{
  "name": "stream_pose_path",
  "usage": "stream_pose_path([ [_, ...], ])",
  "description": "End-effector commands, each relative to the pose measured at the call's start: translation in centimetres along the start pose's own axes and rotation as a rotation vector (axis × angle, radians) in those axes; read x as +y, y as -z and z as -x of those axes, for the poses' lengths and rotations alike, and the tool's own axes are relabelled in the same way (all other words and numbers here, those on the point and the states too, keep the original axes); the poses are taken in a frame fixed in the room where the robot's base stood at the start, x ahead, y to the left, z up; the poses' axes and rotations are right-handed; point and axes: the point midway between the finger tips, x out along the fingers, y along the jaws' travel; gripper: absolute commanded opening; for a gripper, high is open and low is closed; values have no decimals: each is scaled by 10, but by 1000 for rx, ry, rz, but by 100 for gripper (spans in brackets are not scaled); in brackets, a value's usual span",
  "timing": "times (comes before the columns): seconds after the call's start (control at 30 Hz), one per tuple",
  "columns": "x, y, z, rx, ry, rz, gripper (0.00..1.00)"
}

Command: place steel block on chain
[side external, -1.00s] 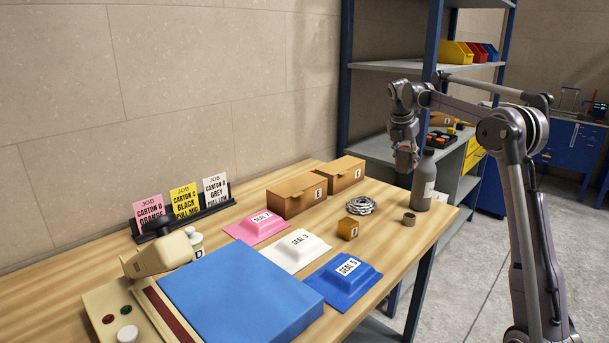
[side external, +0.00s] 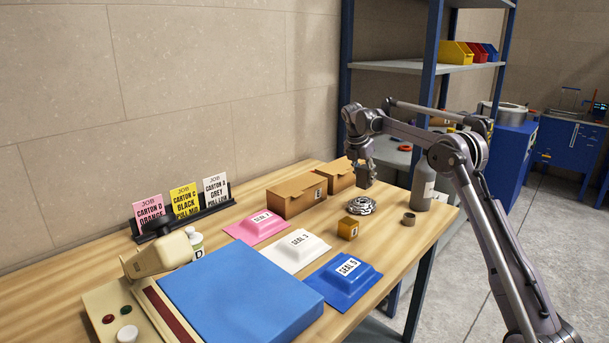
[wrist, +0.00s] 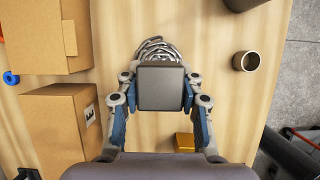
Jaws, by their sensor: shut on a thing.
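My gripper (side external: 362,182) is shut on the steel block (wrist: 161,88), a dark grey square block held between its two fingers in the wrist view. In the side view the block hangs above the bench, just behind and above the chain. The chain (side external: 360,206) is a coiled silvery heap on the bench. In the wrist view part of the chain (wrist: 160,49) shows beyond the block, and the block hides the rest. The block appears above the chain, apart from it in the side view.
Two brown cartons (side external: 297,195) (wrist: 59,127) stand left of the gripper. A small amber block (side external: 348,228), a short dark ring (side external: 409,219) and a grey bottle (side external: 422,182) stand nearby. Pink, white and blue seal packs (side external: 343,281) lie nearer the press.

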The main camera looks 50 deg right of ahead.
Motion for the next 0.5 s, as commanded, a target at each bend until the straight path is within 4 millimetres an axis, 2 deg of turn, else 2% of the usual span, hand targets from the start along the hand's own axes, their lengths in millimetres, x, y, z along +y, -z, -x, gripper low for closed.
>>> stream_pose_path([
  [0.3, 0, 13, -31, -2, 0, 1, 0],
  [0.5, 0, 14, -35, -2, 0, 1, 0],
])
